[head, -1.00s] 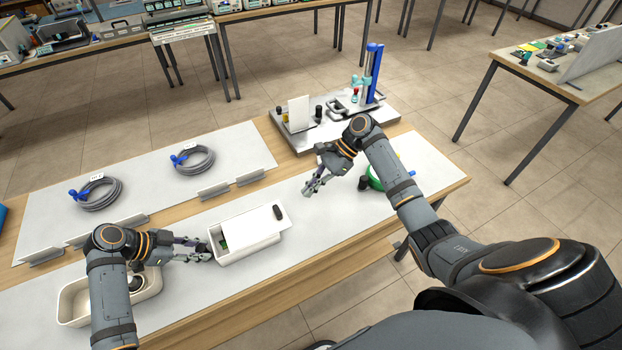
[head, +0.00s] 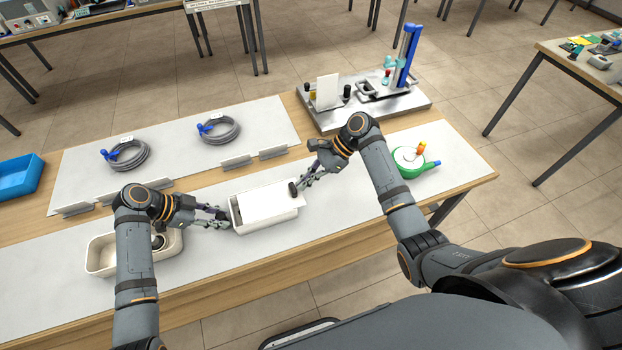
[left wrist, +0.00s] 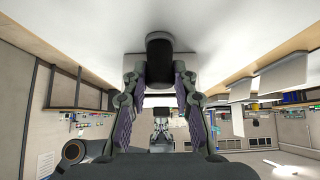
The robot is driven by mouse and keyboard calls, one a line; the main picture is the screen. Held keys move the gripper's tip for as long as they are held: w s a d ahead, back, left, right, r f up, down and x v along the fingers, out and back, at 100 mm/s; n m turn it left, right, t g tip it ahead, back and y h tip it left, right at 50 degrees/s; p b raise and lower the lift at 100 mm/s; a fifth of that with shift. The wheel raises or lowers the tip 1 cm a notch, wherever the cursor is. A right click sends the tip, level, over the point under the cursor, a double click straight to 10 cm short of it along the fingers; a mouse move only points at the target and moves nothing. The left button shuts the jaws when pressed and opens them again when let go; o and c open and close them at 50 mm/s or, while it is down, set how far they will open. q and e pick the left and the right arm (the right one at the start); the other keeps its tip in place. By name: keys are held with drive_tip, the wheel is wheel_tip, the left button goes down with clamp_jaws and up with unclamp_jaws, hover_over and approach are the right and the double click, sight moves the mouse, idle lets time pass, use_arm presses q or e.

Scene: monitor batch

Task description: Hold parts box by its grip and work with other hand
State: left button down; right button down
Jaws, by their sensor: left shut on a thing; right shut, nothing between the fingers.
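The white parts box (head: 265,222) stands on the light mat in the head view. Its white lid (head: 268,199) covers most of the top, leaving a narrow dark gap at the left end. A dark knob (head: 293,189) is at the lid's right end. My left gripper (head: 226,219) is shut on the box's grip at its left end; the dark grip (left wrist: 160,50) shows between the fingers in the left wrist view. My right gripper (head: 303,184) is shut and empty, close beside the knob; I cannot tell whether it touches.
A cream bin (head: 103,261) sits partly behind my left arm. Two grey cable coils (head: 128,155) lie at the back left. A fixture plate (head: 365,107) is at the back right, a green tape dispenser (head: 410,165) at the right. A blue tray (head: 18,177) is far left.

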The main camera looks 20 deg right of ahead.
drive_tip(key=a, duration=0.2)
drive_tip(key=shift+a, duration=0.3)
use_arm(q)
drive_tip(key=c, duration=1)
unclamp_jaws()
use_arm(e)
drive_tip(key=d+f+v, duration=0.2)
drive_tip(key=v, duration=1.1)
drive_tip(key=shift+s, duration=0.1)
use_arm(q)
drive_tip(key=v, duration=1.2)
